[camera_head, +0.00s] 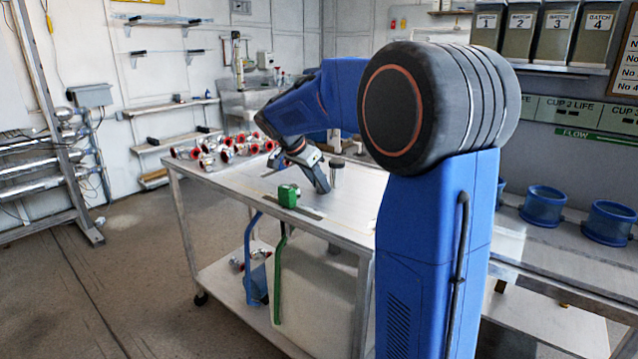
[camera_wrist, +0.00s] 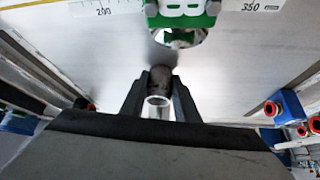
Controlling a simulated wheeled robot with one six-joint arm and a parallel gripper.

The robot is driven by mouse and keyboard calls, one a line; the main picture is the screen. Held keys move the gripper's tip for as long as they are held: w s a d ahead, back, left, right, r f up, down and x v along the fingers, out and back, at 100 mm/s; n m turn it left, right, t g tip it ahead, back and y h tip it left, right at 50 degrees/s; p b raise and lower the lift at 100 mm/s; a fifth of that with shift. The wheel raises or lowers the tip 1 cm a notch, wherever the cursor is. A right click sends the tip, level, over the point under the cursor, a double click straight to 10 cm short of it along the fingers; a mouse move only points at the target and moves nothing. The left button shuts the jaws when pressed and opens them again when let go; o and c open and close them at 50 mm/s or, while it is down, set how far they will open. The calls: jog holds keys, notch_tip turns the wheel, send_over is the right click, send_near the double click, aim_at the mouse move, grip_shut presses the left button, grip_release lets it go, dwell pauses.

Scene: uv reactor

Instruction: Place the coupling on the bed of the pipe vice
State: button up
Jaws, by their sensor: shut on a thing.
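The coupling (camera_wrist: 160,78), a small cylinder with a grey-brown side and a bright rim, sits between the two dark fingers of my gripper (camera_wrist: 160,90) in the wrist view. The gripper is shut on it. In the head view, my gripper (camera_head: 321,184) reaches down over the bench and the coupling cannot be made out. A green block (camera_head: 288,196), which looks like the pipe vice, stands near the bench's front edge, left of my gripper. Its green and white body (camera_wrist: 186,20) is at the top of the wrist view, apart from the coupling. Its bed is not clearly seen.
A dark-topped metal cylinder (camera_head: 337,173) stands on the bench (camera_head: 235,185) just right of my gripper. Several red-ended metal fittings (camera_head: 222,149) lie at the bench's back left. Blue parts (camera_wrist: 291,107) show at the right of the wrist view.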

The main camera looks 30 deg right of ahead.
jog(key=shift+f, duration=0.1)
jog(key=o, duration=1)
jog(key=shift+v, duration=6.15)
